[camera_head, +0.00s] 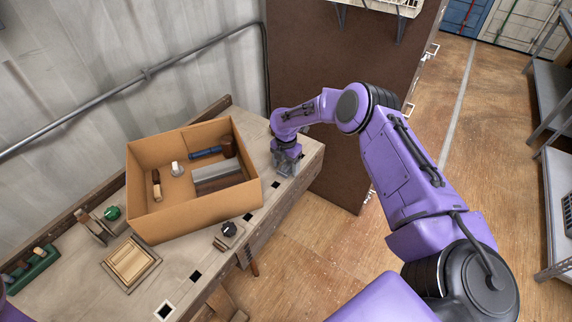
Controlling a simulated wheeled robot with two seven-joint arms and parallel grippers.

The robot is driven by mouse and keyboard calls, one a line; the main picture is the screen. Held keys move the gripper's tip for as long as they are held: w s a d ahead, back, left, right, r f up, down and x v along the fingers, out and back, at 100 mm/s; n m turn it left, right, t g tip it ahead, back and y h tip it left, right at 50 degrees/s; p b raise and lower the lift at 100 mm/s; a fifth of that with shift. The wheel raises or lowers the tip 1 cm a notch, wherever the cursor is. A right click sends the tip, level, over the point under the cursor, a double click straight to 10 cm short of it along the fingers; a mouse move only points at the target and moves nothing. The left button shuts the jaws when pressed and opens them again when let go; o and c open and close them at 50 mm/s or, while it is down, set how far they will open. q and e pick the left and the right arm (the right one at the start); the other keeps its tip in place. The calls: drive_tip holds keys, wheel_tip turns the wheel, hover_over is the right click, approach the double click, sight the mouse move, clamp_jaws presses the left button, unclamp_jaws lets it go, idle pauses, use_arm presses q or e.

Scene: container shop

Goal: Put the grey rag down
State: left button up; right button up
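My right gripper (286,164) points down over the right end of the workbench, to the right of the cardboard box. A small crumpled grey shape, which looks like the grey rag (287,168), is at its fingertips. The gripper appears shut on it. The rag is at or just above the bench top; I cannot tell whether it touches. The fingers are small and partly hidden by the rag and the wrist. My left gripper is not in view.
The open cardboard box (190,213) on the workbench (183,258) holds a mallet, a blue-handled tool and other items. A brown cabinet (325,75) stands behind the bench.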

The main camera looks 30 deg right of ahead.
sight(286, 164)
drive_tip(key=shift+r+p, duration=0.3)
drive_tip(key=shift+r, duration=0.4)
wheel_tip(286, 164, up, 11)
drive_tip(key=b, duration=0.2)
drive_tip(key=shift+s, duration=0.1)
